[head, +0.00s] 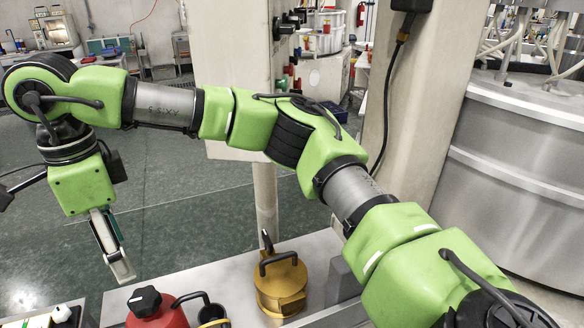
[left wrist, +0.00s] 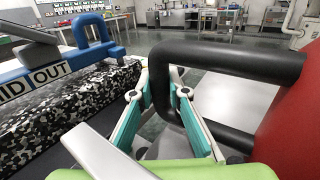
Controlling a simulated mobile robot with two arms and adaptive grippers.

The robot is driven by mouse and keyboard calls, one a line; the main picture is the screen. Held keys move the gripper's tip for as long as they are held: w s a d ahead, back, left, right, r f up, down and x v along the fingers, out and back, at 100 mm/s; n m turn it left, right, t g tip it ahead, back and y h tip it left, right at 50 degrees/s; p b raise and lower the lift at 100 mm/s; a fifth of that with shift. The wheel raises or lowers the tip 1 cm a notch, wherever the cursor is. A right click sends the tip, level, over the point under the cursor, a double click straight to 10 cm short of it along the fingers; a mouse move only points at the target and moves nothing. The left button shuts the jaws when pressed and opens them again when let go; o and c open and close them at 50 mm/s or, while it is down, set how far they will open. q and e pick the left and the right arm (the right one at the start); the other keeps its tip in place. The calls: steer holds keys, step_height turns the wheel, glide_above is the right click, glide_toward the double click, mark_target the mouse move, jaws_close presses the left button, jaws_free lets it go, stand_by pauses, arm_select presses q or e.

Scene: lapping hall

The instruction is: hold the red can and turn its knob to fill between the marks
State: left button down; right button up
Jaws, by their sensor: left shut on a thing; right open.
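The red can (head: 160,315) stands at the bottom edge of the head view, cut off by the frame. Its black knob (head: 146,301) is on top, and a black handle (head: 190,296) bends out to the right. In the left wrist view the red can (left wrist: 292,120) fills the right side. My left gripper (left wrist: 163,88) is shut on the black handle (left wrist: 235,62) there; it is not clear in the head view. My right gripper (head: 121,270) is open and empty, pointing down, above and left of the knob. The fill marks and level are not visible.
A brass container (head: 281,287) with a black handle stands right of the can on the pale bench (head: 232,280). A white knob (head: 61,312) is at bottom left. The left wrist view shows a speckled block (left wrist: 60,110) and a blue part (left wrist: 95,40). A grey column (head: 232,80) rises behind my right arm.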

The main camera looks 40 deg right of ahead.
mark_target(143, 298)
stand_by(0.8)
step_height(143, 298, down, 12)
steer(key=n, duration=0.6)
steer(key=shift+d, duration=0.1)
stand_by(0.3)
steer(key=c, duration=1.1)
